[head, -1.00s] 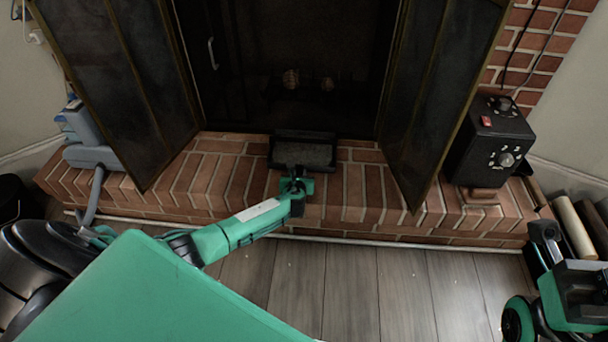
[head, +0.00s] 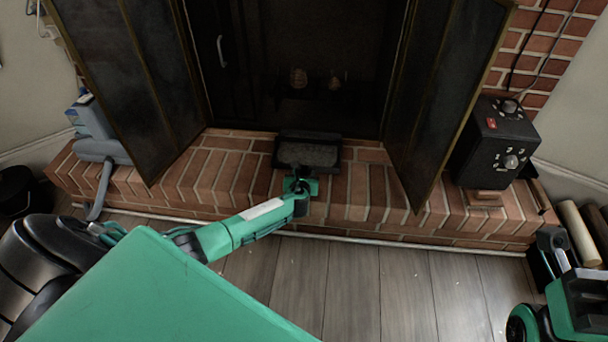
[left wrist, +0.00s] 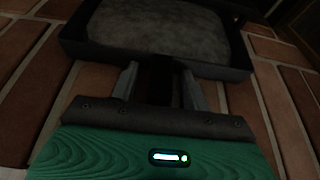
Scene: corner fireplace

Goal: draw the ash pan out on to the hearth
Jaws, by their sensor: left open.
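The ash pan (head: 306,156) is a dark, shallow tray of grey ash on the brick hearth (head: 235,182), at the middle of the fireplace opening. Its rear end is at the dark opening. My left gripper (head: 302,182) is at its front side, low over the bricks. In the left wrist view, the pan's front wall (left wrist: 215,71) is just ahead of the left gripper (left wrist: 161,88). The open fingers stand on either side of a dark handle-like bar on the pan. I cannot tell whether they touch it.
Dark fireplace doors stand open at the left (head: 130,90) and right (head: 432,105). A black box with knobs (head: 495,145) is at the right of the hearth, and a grey-blue appliance (head: 100,135) at the left. Logs (head: 580,232) lie at far right. The wooden floor (head: 350,280) in front is clear.

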